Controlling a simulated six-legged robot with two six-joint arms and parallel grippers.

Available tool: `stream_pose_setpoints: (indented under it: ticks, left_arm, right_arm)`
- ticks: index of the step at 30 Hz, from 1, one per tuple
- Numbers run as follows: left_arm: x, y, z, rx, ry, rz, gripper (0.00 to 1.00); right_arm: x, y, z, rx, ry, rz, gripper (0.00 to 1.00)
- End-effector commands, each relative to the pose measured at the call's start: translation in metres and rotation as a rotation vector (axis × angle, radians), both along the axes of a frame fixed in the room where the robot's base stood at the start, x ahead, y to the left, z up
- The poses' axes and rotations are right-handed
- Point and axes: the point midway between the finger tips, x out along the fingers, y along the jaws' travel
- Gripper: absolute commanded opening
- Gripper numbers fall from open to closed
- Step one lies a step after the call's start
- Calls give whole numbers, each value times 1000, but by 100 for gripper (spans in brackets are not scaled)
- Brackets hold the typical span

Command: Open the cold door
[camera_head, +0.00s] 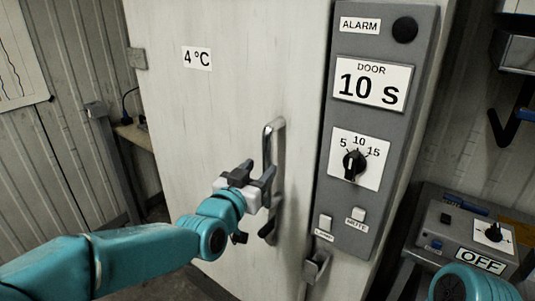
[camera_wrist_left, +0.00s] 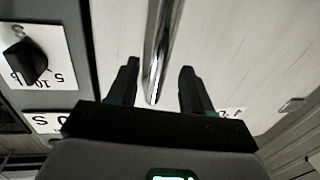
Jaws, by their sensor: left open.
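The cold door (camera_head: 225,110) is a large pale panel with a "4 °C" label (camera_head: 197,58); it looks shut. Its upright metal handle (camera_head: 274,140) is near the right side of the door. My left gripper (camera_head: 254,174) is open at the lower half of the handle. In the left wrist view the handle (camera_wrist_left: 162,40) runs between the two spread fingers of my left gripper (camera_wrist_left: 160,68). I cannot tell whether a finger touches it. My right gripper is out of view.
A grey control panel (camera_head: 342,212) with a dial (camera_head: 354,164) and a "DOOR 10 S" label (camera_head: 372,83) stands close right of the handle. A box labelled "OFF" (camera_head: 480,262) is at the lower right. A post and small shelf (camera_head: 130,130) stand left of the door.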

Motion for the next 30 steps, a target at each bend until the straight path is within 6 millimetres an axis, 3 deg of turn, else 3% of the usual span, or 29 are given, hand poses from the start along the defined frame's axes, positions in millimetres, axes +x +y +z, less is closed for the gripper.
stream_pose_setpoints:
  ticks: [3, 9, 20, 24, 25, 30]
  left_arm:
    - [23, -10, 2, 1, 2, 1, 50]
    - [44, -20, 1, 1, 0, 0, 50]
    - [49, -22, -1, 1, 0, 0, 50]
    - [49, -22, 0, 1, 0, 0, 4]
    - [49, -22, 0, 1, 0, 0, 0]
    - [49, -22, 0, 1, 0, 0, 0]
  right_arm:
    - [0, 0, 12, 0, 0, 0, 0]
    - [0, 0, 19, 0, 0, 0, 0]
    - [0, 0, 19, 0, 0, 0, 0]
    - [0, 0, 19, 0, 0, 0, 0]
    - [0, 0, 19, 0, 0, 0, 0]
    - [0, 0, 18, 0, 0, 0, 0]
